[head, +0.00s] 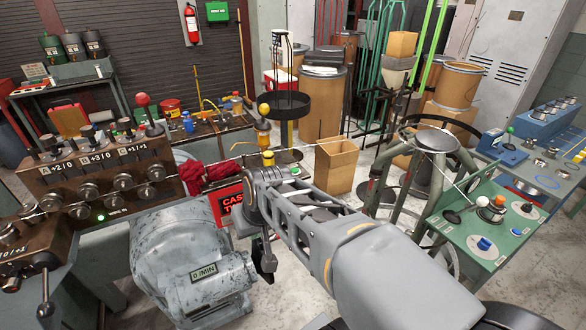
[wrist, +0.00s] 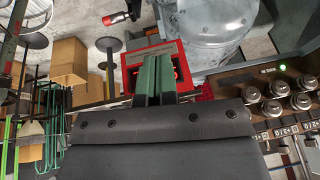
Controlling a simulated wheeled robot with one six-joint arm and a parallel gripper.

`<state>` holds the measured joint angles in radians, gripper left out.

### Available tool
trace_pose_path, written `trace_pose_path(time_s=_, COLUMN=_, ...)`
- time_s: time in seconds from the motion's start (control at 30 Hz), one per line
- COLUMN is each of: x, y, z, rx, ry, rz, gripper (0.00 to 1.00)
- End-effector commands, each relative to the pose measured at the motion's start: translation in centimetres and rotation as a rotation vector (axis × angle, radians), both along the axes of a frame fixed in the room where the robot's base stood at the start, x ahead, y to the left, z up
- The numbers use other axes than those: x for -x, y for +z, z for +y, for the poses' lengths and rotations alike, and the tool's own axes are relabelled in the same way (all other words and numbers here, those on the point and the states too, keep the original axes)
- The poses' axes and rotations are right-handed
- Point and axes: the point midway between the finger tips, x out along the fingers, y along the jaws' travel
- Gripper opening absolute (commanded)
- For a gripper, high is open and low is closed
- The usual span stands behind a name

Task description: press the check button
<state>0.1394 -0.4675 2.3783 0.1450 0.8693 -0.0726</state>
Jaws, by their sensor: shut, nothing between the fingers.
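I cannot tell which control is the check button; labels are too small to read. Candidates on the sloped green panel (head: 470,232) at right are a blue button (head: 484,244), an orange-red knob (head: 497,201) and small white and black knobs. My gripper (head: 267,270) hangs low in the middle of the head view, shut and empty, right of the grey motor (head: 190,262) and well left of the green panel. In the wrist view, my closed greenish fingers (wrist: 152,62) appear in front of a red box (wrist: 135,58).
A brown control bank (head: 95,170) with knobs, counters and a lit green lamp (head: 101,217) stands at left. A round-topped tripod stand (head: 437,140) and cardboard box (head: 336,166) stand beyond. A blue console (head: 550,140) is far right.

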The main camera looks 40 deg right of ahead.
Motion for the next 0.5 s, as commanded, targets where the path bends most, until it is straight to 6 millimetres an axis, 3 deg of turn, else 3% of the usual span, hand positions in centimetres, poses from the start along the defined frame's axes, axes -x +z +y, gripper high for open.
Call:
trace_pose_path(time_s=0.03, x=-1.9, y=1.8, z=-1.6, rx=-0.04, ry=-0.07, rz=-0.023, gripper=0.0)
trace_pose_path(time_s=0.2, x=-7.8, y=6.2, z=-7.8, rx=-0.167, ry=-0.277, rz=-0.148, gripper=0.0)
trace_pose_path(time_s=0.33, x=-10.6, y=8.5, z=-12.6, rx=-0.226, ry=-0.398, rz=-0.234, gripper=0.0)
trace_pose_path(time_s=0.5, x=-12.4, y=10.5, z=-17.8, rx=-0.272, ry=-0.512, rz=-0.322, gripper=0.0)
